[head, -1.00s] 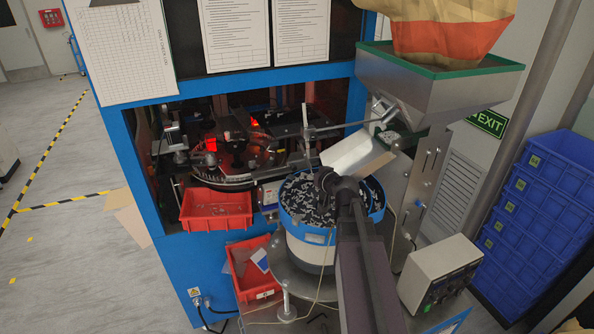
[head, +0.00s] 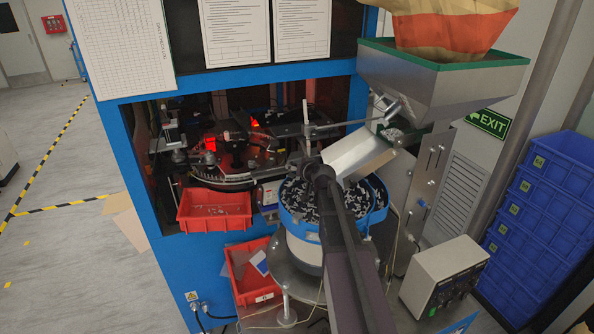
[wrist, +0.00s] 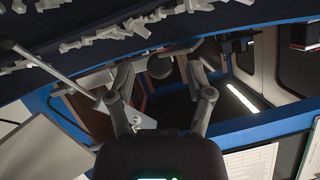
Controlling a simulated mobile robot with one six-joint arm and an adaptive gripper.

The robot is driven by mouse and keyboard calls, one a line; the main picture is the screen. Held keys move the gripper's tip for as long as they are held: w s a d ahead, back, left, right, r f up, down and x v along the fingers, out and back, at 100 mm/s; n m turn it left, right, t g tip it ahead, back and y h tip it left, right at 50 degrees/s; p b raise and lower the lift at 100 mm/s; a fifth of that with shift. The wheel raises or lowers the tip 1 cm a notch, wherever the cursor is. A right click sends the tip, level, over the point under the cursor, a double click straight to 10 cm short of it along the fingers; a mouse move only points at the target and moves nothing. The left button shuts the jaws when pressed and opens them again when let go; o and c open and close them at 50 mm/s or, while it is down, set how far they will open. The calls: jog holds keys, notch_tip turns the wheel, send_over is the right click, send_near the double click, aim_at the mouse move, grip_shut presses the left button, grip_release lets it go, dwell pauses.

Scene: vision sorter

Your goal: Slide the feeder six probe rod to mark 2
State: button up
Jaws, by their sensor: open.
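A thin grey rod (head: 348,126), which looks like the probe rod, runs nearly level above the feeder bowl. Its left end meets a clamp on a short upright post (head: 305,116), and its right end reaches toward the hopper outlet. My gripper (head: 314,167) is in front of and below the rod, over the left part of the bowl, apart from it. In the wrist view my gripper (wrist: 160,72) is open with nothing between its fingers. A slim pale rod (wrist: 50,68) with a rounded end shows left of the fingers; I cannot tell if it is the same rod. No mark is readable.
The blue-rimmed bowl (head: 292,222) full of small parts is under my arm. A metal chute (head: 357,153) and hopper (head: 440,82) stand at right. A red bin (head: 214,226) sits left. The blue machine frame (head: 137,160) surrounds the dark opening.

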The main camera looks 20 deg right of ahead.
jog(key=shift+w, duration=0.1)
grip_shut()
jog(key=shift+r, duration=0.1)
notch_tip(320, 180, up, 3)
jog(key=p, duration=0.3)
jog(key=shift+a, duration=0.1)
dwell(0.4)
grip_release()
